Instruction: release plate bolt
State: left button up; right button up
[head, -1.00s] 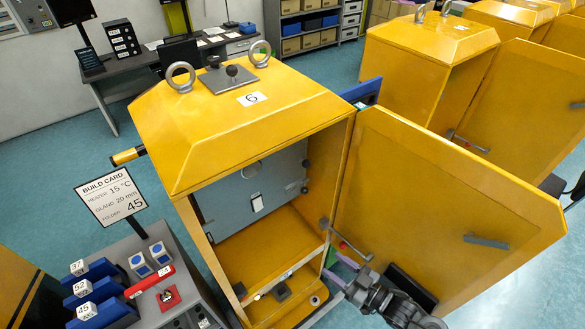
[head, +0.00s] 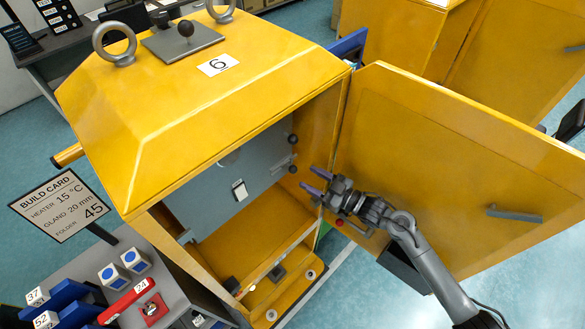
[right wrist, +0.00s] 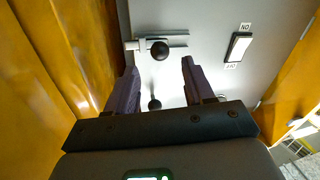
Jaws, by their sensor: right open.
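The grey plate (head: 218,185) is inside the yellow cabinet numbered 6. Two dark round knobs show at its right edge, an upper knob (head: 292,139) and a lower knob (head: 293,169). In the right wrist view, one knob (right wrist: 159,50) sits on a silver sliding bolt (right wrist: 178,41) at the plate. A second knob (right wrist: 154,104) shows between the fingers, nearer my gripper. My right gripper (head: 315,180) is at the cabinet opening, to the right of and below the knobs. It is open and empty, its purple fingers apart. My left gripper is not in view.
The cabinet's yellow door (head: 440,170) stands wide open on the right, close to my right arm. The plate carries a white ON/OFF switch (head: 240,190). A build card (head: 61,205) and a console with blue folders (head: 65,295) stand left. Cabinet walls border the opening.

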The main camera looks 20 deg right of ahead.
aim_at(296, 171)
jog(key=x, duration=0.7)
jog(key=shift+w+a, duration=0.15)
jog(key=shift+c, duration=0.2)
grip_shut()
